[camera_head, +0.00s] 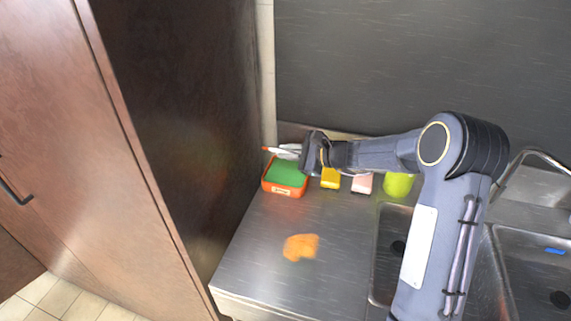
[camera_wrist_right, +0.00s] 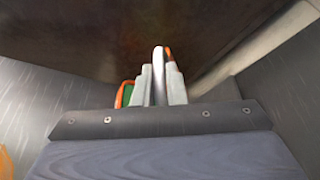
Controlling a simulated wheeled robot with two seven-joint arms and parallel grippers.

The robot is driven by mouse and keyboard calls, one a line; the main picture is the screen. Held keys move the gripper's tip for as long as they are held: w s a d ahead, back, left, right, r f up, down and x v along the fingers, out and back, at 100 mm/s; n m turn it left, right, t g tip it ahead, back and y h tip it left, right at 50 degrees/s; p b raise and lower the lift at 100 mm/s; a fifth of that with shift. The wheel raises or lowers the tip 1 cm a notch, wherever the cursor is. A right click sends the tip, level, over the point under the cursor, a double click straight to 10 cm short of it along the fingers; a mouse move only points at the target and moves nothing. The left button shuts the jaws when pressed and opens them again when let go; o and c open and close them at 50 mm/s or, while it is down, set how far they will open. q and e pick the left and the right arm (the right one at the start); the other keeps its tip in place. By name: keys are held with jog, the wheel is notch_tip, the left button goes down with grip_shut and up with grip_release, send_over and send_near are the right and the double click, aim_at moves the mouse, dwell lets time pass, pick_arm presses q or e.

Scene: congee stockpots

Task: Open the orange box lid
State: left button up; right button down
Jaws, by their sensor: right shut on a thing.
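The orange box (camera_head: 271,188) stands at the back left of the steel counter, and its top is open on a green inside. Its orange rim also shows in the right wrist view (camera_wrist_right: 119,97), left of the fingers. My right gripper (camera_head: 288,151) is above the back of the box, its fingers pointing left. It is shut on the lid (camera_head: 267,149), a thin piece with an orange edge. In the right wrist view the fingers (camera_wrist_right: 160,88) pinch the lid (camera_wrist_right: 158,60), seen edge-on as white and orange. Whether the lid still touches the box is hidden. My left gripper is out of view.
A yellow item (camera_head: 330,180), a pink item (camera_head: 362,184) and a green-yellow container (camera_head: 398,185) stand right of the box. An orange cloth-like patch (camera_head: 301,247) lies on the counter. A tall brown cabinet (camera_head: 190,120) closes off the left. Sinks (camera_head: 535,265) are at right.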

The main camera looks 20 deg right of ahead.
jog(key=w+d+r+p, duration=0.2)
jog(key=w+r, duration=0.1)
jog(key=w+d+r, duration=0.1)
jog(key=w, duration=0.1)
jog(key=shift+d+r+p, duration=0.2)
jog(key=shift+d+p, duration=0.1)
jog(key=shift+p, duration=0.1)
jog(key=w+d+m+g+p, duration=0.2)
jog(key=w+d+m, duration=0.1)
jog(key=w, duration=0.3)
jog(key=shift+d+r+y+p, duration=0.3)
jog(key=shift+d+r+p, duration=0.1)
jog(key=shift+d, duration=0.1)
jog(key=c, duration=1.5)
grip_release()
jog(key=shift+w, duration=0.1)
jog(key=shift+r, duration=0.1)
